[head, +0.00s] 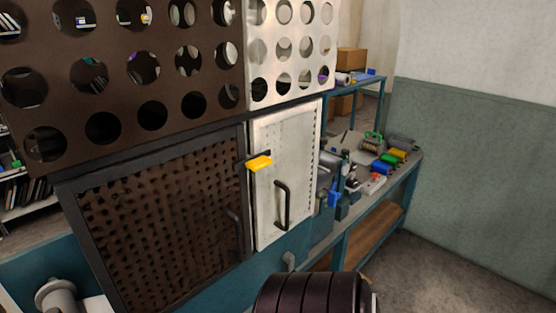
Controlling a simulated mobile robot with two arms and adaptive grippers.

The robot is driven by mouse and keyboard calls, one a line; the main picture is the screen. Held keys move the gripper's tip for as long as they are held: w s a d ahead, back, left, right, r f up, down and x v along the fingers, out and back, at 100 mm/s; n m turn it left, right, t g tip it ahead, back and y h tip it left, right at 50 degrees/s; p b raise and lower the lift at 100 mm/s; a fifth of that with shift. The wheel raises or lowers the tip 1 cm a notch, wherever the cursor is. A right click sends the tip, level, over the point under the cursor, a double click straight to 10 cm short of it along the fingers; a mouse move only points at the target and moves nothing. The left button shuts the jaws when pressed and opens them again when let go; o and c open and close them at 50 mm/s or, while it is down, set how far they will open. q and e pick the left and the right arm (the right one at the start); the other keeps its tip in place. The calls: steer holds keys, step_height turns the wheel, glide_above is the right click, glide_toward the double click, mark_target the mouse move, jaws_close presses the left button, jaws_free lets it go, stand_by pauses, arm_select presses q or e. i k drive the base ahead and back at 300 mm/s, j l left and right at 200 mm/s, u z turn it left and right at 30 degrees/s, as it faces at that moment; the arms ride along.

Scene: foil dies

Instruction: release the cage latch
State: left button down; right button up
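A yellow latch tab (259,162) sits on a dark bar across the seam between two doors of the cage. To its left is a dark-framed, brown perforated door (160,220). To its right is a narrow white door (300,160) with a black vertical handle (283,206). The tab lies roughly level and sticks out toward me. Both doors look closed. Neither of my grippers shows in the head view, so nothing is seen touching the latch.
Above the doors are brown and white panels with large round holes (152,115). At right a workbench (408,170) holds colored spools (396,156) and tools; blue clamp-like parts (333,195) stand near the white door. Floor (440,270) at lower right is clear.

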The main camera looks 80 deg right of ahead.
mark_target(261, 161)
steer(key=z, duration=2.25)
steer(key=k+l, duration=0.15)
steer(key=l, duration=0.25)
steer(key=k+l, duration=0.2)
steer(key=l, duration=0.15)
steer(key=k+l, duration=0.15)
steer(key=l, duration=0.25)
steer(key=k+l+u, duration=0.1)
steer(key=l, duration=0.25)
steer(key=k+l, duration=0.3)
